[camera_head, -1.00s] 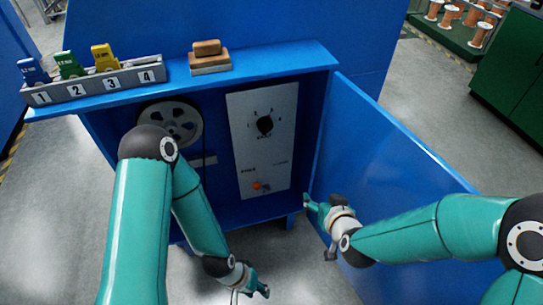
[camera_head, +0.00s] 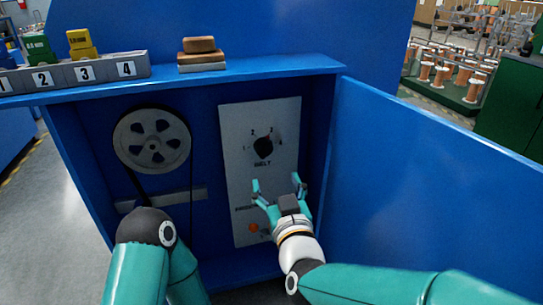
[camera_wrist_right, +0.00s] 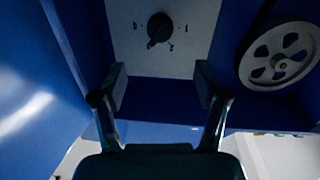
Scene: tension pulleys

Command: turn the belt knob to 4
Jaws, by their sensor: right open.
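The black belt knob (camera_head: 263,146) sits on a pale grey panel (camera_head: 234,175) inside the blue cabinet, above the word BELT. Small marks ring it, and its setting is too small to read. My right gripper (camera_head: 279,184) is open and empty in front of the panel, below the knob and apart from it. In the right wrist view the knob (camera_wrist_right: 160,28) shows beyond and between the two open fingers (camera_wrist_right: 160,90). My left arm is at the lower left; its gripper is out of the picture.
A grey pulley wheel (camera_head: 152,141) with a belt is left of the panel. An orange-red switch (camera_head: 253,228) is low on the panel. The open blue door (camera_head: 420,180) bounds the right side. A numbered rack (camera_head: 100,70) and brown blocks (camera_head: 200,50) stand on top.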

